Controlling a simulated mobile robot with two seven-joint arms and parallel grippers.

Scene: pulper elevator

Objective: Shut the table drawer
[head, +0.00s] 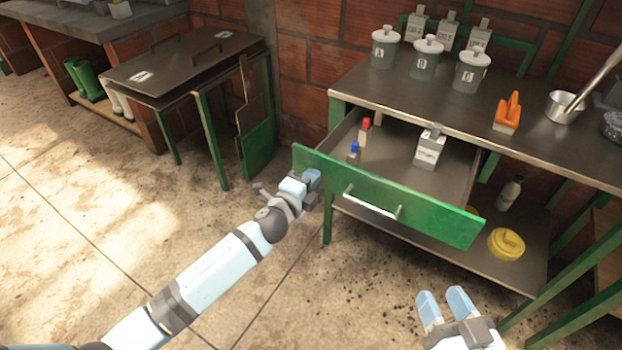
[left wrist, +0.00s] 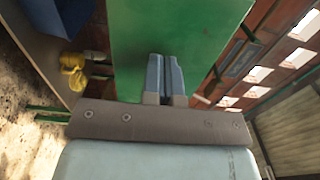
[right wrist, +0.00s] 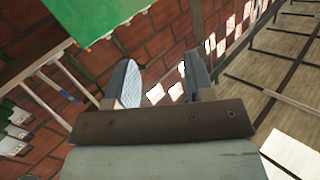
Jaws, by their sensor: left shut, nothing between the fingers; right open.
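The table drawer (head: 384,199) has a green front panel with a silver bar handle (head: 371,203) and stands pulled out of the metal table. Inside it are a red-capped item, a blue-capped item and a white labelled container (head: 429,149). My left gripper (head: 312,178) is shut and empty at the left end of the green front; in the left wrist view its fingertips (left wrist: 165,60) are close against the green panel, but contact is not certain. My right gripper (head: 446,300) is open and empty, low in front of the drawer's right side.
The metal table top (head: 400,98) holds lidded grey canisters, an orange object (head: 508,113) and a metal pot (head: 564,106). The floor in front is clear.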

